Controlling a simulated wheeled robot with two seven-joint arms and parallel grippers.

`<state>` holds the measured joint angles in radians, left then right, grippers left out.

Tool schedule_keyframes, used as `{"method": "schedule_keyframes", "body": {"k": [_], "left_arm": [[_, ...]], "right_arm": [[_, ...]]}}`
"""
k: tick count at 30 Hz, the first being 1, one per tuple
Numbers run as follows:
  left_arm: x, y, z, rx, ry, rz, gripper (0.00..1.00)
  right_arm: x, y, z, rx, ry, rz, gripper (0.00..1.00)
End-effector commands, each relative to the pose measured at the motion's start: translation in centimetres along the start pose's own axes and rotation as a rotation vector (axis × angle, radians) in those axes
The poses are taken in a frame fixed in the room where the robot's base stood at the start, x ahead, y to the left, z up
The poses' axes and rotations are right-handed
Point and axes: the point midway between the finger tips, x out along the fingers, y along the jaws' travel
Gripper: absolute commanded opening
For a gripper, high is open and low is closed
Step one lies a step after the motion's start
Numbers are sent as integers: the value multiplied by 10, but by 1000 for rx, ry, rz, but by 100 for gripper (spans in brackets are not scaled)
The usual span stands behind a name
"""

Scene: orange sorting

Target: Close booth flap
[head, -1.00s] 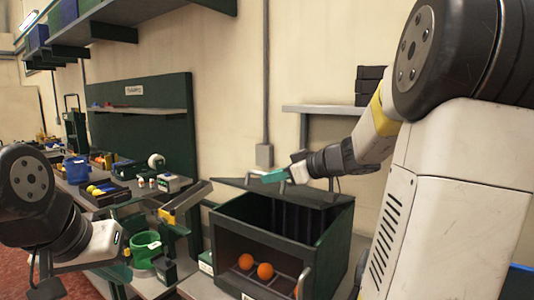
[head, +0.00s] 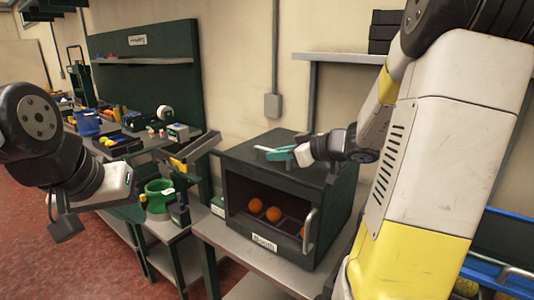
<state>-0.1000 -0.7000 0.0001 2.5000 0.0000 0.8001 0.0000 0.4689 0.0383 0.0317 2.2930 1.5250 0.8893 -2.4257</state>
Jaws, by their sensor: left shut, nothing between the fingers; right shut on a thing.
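The booth (head: 338,208) is a dark green box on a grey bench, with an open front and a lettered label on its lower edge. Its top flap (head: 312,174) lies flat, or very nearly flat, over the top opening; a small gap cannot be ruled out. My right gripper (head: 278,153), with teal fingers, is shut on a light grey part at the flap, seemingly its handle. My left gripper (head: 118,190) is at the left, away from the booth; its fingers are hardly visible, and it holds nothing that I can see.
Several oranges (head: 274,214) lie inside the booth. A grey vertical handle (head: 308,232) stands at its front right. A green bin (head: 158,196) and a yellow-edged chute (head: 194,158) are to its left. A blue crate (head: 500,232) is at the right. A wall shelf (head: 335,57) hangs above.

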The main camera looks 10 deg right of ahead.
Motion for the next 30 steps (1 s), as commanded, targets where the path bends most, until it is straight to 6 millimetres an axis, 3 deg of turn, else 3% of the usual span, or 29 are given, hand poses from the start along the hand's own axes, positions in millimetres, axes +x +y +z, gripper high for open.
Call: {"method": "schedule_keyframes", "body": {"k": [2, 3, 6, 17, 30], "left_arm": [[0, 0, 0, 0, 0, 0, 0], [0, 0, 0, 0, 0, 0, 0], [0, 0, 0, 0, 0, 0, 0], [0, 0, 0, 0, 0, 0, 0], [0, 0, 0, 0, 0, 0, 0]], "right_arm": [[1, -3, 7, 9, -13, -5, 0], [1, -3, 7, 10, -13, -6, 17], [1, -3, 6, 8, -11, -5, 34], [-4, -1, 3, 4, -6, -3, 34], [-69, -1, 4, 4, -8, -2, 34]]}}
